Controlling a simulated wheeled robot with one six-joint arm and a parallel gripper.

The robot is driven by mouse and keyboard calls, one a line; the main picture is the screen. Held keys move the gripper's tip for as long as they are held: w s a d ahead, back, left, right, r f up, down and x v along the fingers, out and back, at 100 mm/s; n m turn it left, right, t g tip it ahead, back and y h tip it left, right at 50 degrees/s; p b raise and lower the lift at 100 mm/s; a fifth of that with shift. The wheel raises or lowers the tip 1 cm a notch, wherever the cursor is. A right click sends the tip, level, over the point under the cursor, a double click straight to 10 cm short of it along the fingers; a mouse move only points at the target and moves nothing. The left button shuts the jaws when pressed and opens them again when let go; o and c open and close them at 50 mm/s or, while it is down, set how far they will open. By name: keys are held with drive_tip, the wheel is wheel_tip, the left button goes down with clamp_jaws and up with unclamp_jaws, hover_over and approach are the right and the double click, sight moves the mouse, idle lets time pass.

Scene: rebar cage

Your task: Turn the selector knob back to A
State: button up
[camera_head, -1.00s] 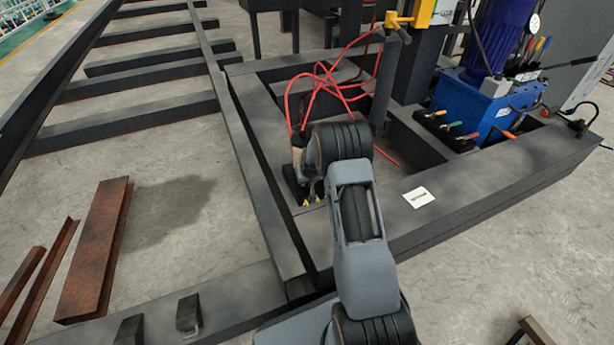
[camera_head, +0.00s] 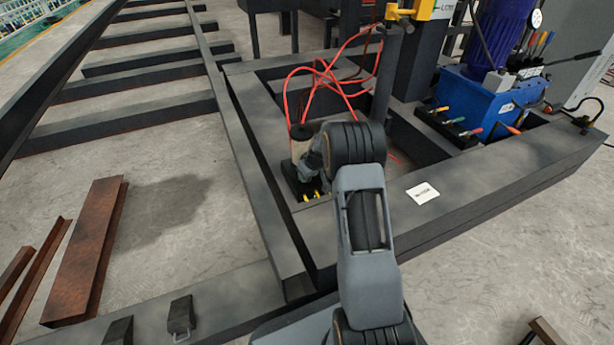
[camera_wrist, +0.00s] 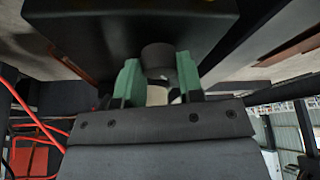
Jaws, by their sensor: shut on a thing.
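The selector knob (camera_wrist: 158,57) is a dark, round knob on the face of a dark box (camera_wrist: 130,25) at the top of the wrist view. My gripper (camera_wrist: 159,82) has two green fingers, one on each side of the knob, and is shut on it. The knob's pointer and any letter marks, such as A, cannot be read. In the head view, my arm's dark, rounded joints cover much of the area around my gripper, and the knob cannot be made out there.
Red hoses (camera_head: 325,85) loop above the dark steel frame (camera_head: 255,165) close to my arm. A blue power unit (camera_head: 490,105) with coloured levers stands at right. A white label (camera_head: 422,193) lies on the frame. Rusty steel channels (camera_head: 88,250) lie on the floor at left.

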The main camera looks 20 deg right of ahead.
drive_tip(key=shift+w, duration=0.1)
drive_tip(key=o, duration=0.9)
drive_tip(key=shift+r, duration=0.15)
